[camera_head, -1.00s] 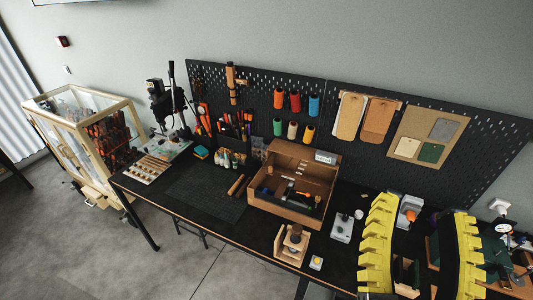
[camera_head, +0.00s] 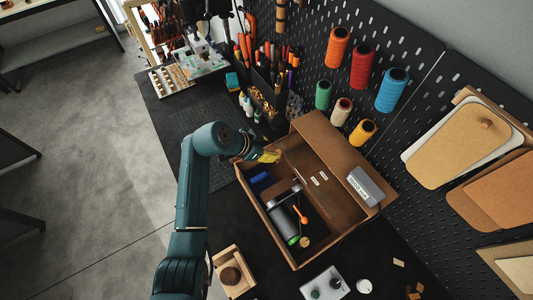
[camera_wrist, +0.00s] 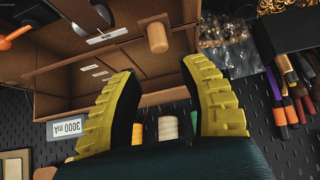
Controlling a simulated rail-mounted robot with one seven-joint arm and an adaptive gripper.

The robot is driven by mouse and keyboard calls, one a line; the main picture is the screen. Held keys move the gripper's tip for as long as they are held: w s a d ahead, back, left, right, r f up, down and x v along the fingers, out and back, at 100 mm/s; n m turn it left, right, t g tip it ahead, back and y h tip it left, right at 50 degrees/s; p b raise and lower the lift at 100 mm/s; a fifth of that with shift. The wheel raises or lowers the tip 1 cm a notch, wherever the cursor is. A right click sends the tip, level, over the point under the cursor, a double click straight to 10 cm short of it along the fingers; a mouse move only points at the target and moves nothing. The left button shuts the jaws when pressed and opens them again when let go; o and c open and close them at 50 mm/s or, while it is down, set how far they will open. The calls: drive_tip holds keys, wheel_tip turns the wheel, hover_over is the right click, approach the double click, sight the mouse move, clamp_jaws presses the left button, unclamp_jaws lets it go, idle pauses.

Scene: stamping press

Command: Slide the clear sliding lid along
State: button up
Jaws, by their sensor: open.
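The wooden box (camera_head: 335,231) stands open on the black table in the head view, with tools and small parts inside. Its wooden walls (camera_wrist: 85,88) fill the upper left of the wrist view. A short wooden peg (camera_wrist: 157,38) stands out at the box, just beyond and between my fingertips. I cannot clearly make out the clear lid's pane or its edges. My gripper (camera_wrist: 160,70) is open and empty, its yellow fingers spread apart. In the head view my gripper (camera_head: 268,156) is at the box's left corner, where my arm partly hides it.
A black pegboard (camera_head: 300,30) with thread spools (camera_head: 362,65) rises behind the box. A bag of brass parts (camera_wrist: 225,45) and several tools are close on the right in the wrist view. A wooden holder (camera_head: 232,270) and a white block (camera_head: 325,285) stand in front.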

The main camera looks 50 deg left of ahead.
drive_tip(key=b+x, duration=0.2)
drive_tip(key=x, duration=0.1)
drive_tip(key=s+b+x, duration=0.1)
drive_tip(key=b+x, duration=0.1)
drive_tip(key=b, duration=0.1)
drive_tip(key=f+b+x, duration=0.1)
drive_tip(key=b+x, duration=0.2)
drive_tip(key=shift+w+f, duration=0.1)
drive_tip(key=shift+f, duration=0.25)
drive_tip(key=shift+r+p, duration=0.4)
drive_tip(key=shift+r, duration=0.1)
drive_tip(key=shift+c, duration=1.2)
clamp_jaws()
